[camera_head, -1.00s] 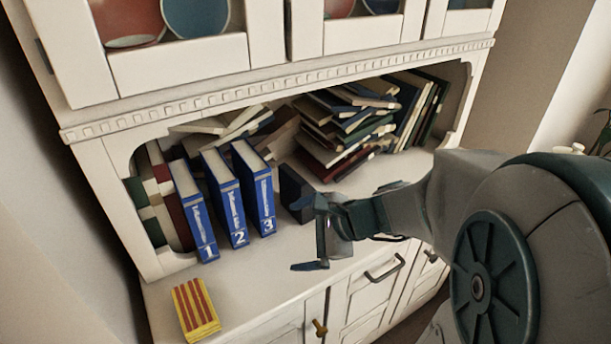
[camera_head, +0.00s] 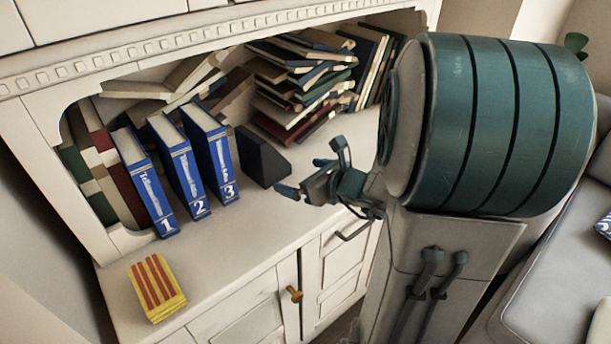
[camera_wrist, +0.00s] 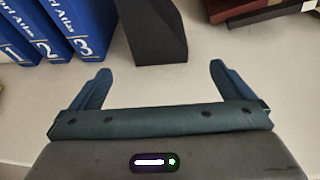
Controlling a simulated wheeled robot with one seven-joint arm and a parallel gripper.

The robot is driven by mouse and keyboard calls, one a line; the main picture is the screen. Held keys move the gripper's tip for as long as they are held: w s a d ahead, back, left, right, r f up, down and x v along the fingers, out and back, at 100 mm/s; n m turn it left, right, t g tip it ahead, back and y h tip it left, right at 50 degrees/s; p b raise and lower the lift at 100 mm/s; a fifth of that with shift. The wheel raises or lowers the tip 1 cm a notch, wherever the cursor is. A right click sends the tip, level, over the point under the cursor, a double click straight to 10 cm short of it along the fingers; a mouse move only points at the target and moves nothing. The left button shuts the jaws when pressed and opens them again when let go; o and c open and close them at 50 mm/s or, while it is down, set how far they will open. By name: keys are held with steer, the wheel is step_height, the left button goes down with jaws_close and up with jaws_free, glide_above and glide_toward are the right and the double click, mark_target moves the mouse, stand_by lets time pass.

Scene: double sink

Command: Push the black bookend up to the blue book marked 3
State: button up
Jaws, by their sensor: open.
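The black bookend (camera_head: 262,158) stands upright on the shelf, to the right of the blue book marked 3 (camera_head: 212,152), with a gap between them. In the wrist view the bookend (camera_wrist: 155,32) lies ahead between my fingers' directions, and book 3 (camera_wrist: 88,30) is to its left. My gripper (camera_head: 312,168) is open and empty, in front and to the right of the bookend, apart from it. In the wrist view my gripper (camera_wrist: 157,82) shows both fingers spread wide, with bare shelf between them.
Blue books 1 (camera_head: 145,185) and 2 (camera_head: 180,168) stand left of book 3. A yellow and red striped book (camera_head: 156,287) lies at the front left. A heap of books (camera_head: 300,85) fills the back right. The shelf front (camera_head: 235,235) is clear.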

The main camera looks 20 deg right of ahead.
mark_target(252, 185)
steer(key=b+x, duration=0.2)
steer(key=x, duration=1.1)
steer(key=shift+w+f, duration=0.2)
steer(key=c, duration=1.5)
steer(key=shift+s+a+f+b, duration=0.1)
steer(key=shift+s+a+b, duration=0.2)
steer(key=shift+a+b, duration=0.45)
steer(key=shift+s+a+b, duration=0.25)
steer(key=shift+a+b, duration=0.2)
steer(key=shift+a, duration=0.6)
steer(key=shift+s+a+b, duration=0.2)
steer(key=shift+a+b, duration=0.05)
steer(key=shift+a, duration=0.25)
steer(key=shift+s+a+b, duration=0.15)
steer(key=shift+a+b, duration=0.05)
steer(key=shift+a, duration=0.25)
steer(key=o, duration=1.5)
